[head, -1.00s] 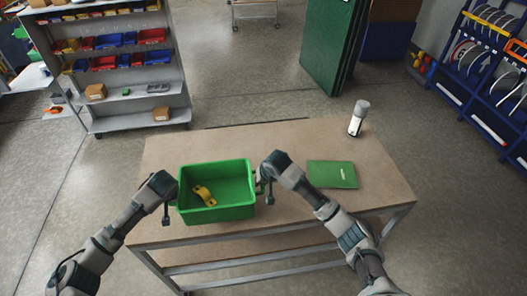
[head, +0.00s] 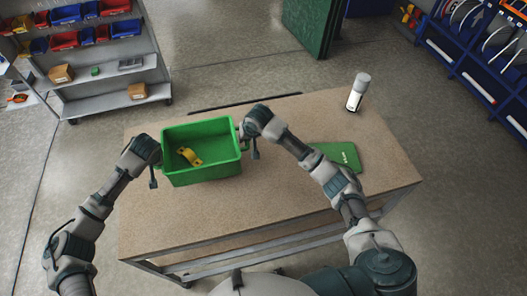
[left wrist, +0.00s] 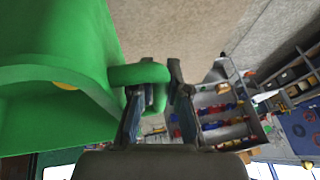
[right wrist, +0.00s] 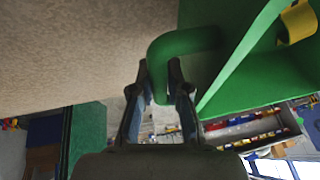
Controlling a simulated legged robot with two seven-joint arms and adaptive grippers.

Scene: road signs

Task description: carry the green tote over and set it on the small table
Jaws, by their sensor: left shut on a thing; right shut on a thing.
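The green tote (head: 202,172), an open box with a yellow curved part (head: 190,156) inside, is over the left part of a brown-topped table (head: 270,205). I cannot tell whether its bottom touches the top. My left gripper (head: 157,170) is at the tote's left end; the left wrist view shows it shut on a green handle (left wrist: 140,74). My right gripper (head: 246,142) is at the right end; the right wrist view shows it shut on the other handle (right wrist: 185,42). The tote looks roughly level. I cannot pick out a separate small table.
A flat green item (head: 337,156) lies on the table to the right, partly behind my right arm. A white bottle (head: 357,92) stands at the far right corner. A shelf (head: 110,85) with bins stands back left. Blue racks (head: 470,65) stand right. The front tabletop is clear.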

